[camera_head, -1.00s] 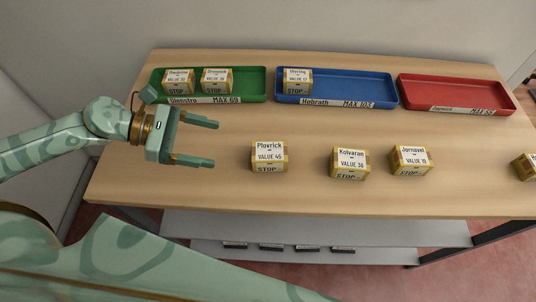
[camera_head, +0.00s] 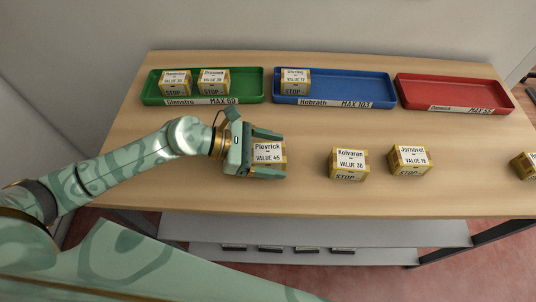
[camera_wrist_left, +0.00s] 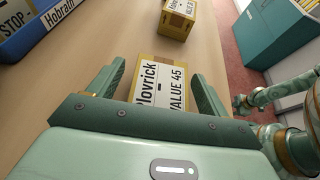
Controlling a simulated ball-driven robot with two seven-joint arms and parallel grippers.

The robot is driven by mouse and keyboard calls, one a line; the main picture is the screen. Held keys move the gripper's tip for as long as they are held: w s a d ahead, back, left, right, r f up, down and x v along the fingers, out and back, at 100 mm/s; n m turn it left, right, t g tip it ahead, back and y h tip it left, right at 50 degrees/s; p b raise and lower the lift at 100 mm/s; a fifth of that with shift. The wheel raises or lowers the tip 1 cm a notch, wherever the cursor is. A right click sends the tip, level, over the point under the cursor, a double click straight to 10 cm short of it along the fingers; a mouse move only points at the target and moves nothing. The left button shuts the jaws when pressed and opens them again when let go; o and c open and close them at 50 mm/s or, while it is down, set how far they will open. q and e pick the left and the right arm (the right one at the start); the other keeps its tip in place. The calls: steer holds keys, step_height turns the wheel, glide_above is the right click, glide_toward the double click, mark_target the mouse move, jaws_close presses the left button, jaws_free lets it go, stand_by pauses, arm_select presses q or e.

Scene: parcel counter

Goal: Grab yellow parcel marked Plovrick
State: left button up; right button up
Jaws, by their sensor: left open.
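The yellow parcel marked Plovrick, value 45 (camera_head: 268,151), stands on the counter left of the middle. My left gripper (camera_head: 272,154) is open around it, with one finger on its far side and one on its near side. In the left wrist view the Plovrick parcel (camera_wrist_left: 158,84) sits between the two spread fingers of the left gripper (camera_wrist_left: 156,88). A gap shows beside the fingers; contact is not visible. The parcel's lower part is hidden by the near finger in the head view.
Kolvaran (camera_head: 349,163) and Jornavel (camera_head: 409,160) parcels stand to the right, with another parcel (camera_head: 525,166) at the right edge. Behind are a green tray (camera_head: 250,88) with two parcels, a blue tray (camera_head: 345,88) with one, and an empty red tray (camera_head: 455,92).

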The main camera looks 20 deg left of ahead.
arm_select(q)
steer(key=c, duration=1.1)
steer(key=shift+c, duration=0.2)
